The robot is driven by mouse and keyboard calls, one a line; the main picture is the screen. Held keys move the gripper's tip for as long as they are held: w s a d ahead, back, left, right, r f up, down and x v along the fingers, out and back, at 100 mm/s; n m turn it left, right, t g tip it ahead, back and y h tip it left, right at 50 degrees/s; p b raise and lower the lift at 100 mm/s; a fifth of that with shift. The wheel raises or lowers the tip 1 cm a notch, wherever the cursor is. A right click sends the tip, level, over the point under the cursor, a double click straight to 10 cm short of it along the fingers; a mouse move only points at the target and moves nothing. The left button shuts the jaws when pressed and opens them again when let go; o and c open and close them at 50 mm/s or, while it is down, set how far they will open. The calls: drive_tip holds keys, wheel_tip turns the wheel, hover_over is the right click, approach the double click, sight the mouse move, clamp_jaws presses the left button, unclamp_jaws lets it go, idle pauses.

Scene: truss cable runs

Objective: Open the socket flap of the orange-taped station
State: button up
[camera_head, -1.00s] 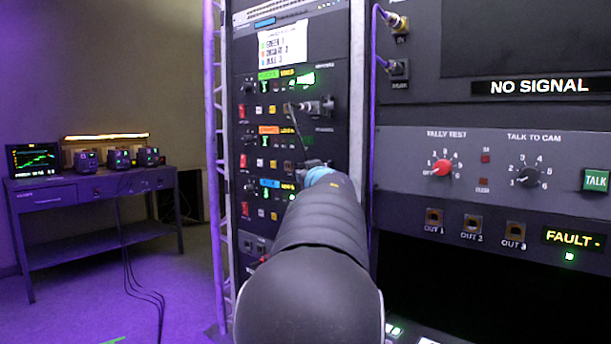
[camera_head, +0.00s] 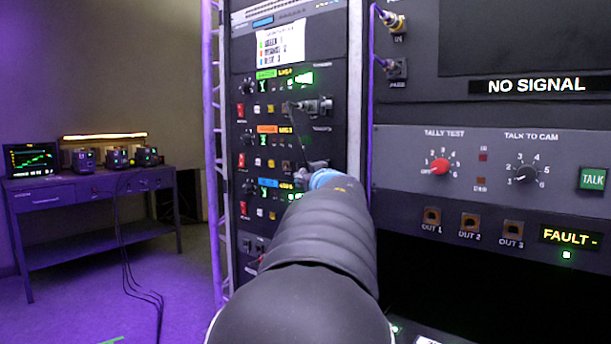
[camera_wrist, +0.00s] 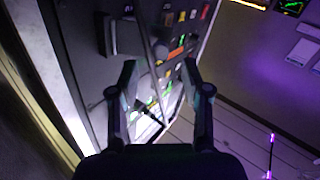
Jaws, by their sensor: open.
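The orange-taped station (camera_head: 267,129) is the middle panel of the tall rack in the head view. Its orange tape also shows in the wrist view (camera_wrist: 177,52). Its socket flap is hidden or too small to make out. My gripper (camera_wrist: 160,72) is open in the wrist view, its two fingers apart before the rack face with nothing clearly held between them. In the head view, my arm covers the rack's lower right part, and the gripper is small near the lower right of the orange-taped station. I cannot tell whether it touches the panel.
The green-taped station (camera_head: 266,74) is above, with a grey connector (camera_head: 318,106) and a hanging dark cable. The blue-taped station (camera_head: 268,183) is below, partly covered by my arm. A grey control panel (camera_head: 480,150) stands to the right. A workbench (camera_head: 95,183) is far left, with open floor between.

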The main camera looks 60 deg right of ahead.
drive_tip(key=v, duration=0.7)
